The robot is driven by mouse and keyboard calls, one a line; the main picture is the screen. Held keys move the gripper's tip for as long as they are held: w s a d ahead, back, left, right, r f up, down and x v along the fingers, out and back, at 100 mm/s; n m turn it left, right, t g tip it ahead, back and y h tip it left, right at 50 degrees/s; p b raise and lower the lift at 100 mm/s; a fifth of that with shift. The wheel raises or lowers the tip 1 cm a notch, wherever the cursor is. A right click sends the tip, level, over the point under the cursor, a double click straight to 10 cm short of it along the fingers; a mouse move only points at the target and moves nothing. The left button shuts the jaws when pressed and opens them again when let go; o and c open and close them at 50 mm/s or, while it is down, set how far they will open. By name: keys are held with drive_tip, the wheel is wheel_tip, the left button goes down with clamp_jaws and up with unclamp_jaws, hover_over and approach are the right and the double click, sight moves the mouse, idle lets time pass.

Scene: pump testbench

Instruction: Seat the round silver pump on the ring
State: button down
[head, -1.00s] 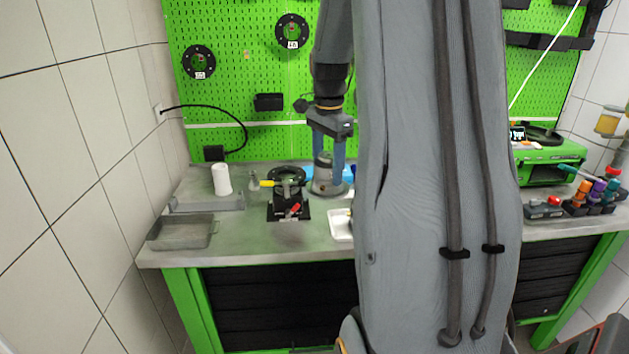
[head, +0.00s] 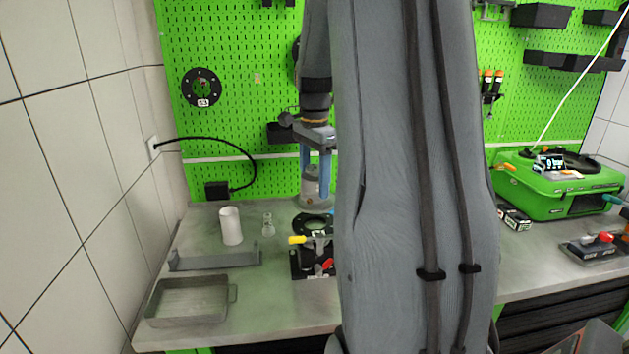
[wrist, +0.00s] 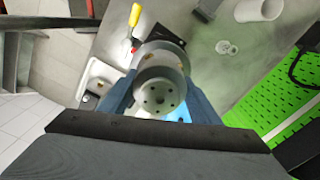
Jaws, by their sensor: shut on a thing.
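The round silver pump (head: 311,188) is held upright between the two blue fingers of my gripper (head: 314,172), which is shut on it. In the head view the pump's wide base shows just above and behind the black ring (head: 299,224) in the picture. In the wrist view the pump (wrist: 158,93) fills the space between the fingers of my gripper (wrist: 158,98). It covers much of the dark ring (wrist: 166,34) there. The pump looks raised off the ring, but the exact gap cannot be told.
The ring's stand has a yellow handle (head: 297,240) and a red handle (head: 327,265). A white cylinder (head: 231,226), a small clear part (head: 268,224) and a grey tray (head: 188,302) lie to the left. My arm hides the bench's middle. A green case (head: 560,190) stands at right.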

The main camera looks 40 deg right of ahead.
sight(315, 204)
drive_tip(key=shift+f+b, duration=2.1)
drive_tip(key=shift+f, duration=0.6)
drive_tip(key=shift+p, duration=0.45)
drive_tip(key=shift+f, duration=0.75)
idle(0.8)
drive_tip(key=c, duration=0.5)
unclamp_jaws()
drive_tip(key=shift+c, duration=0.2)
drive_tip(key=shift+s+a+f, duration=0.1)
drive_tip(key=shift+r+b, duration=1.4)
drive_tip(key=shift+r, duration=2.6)
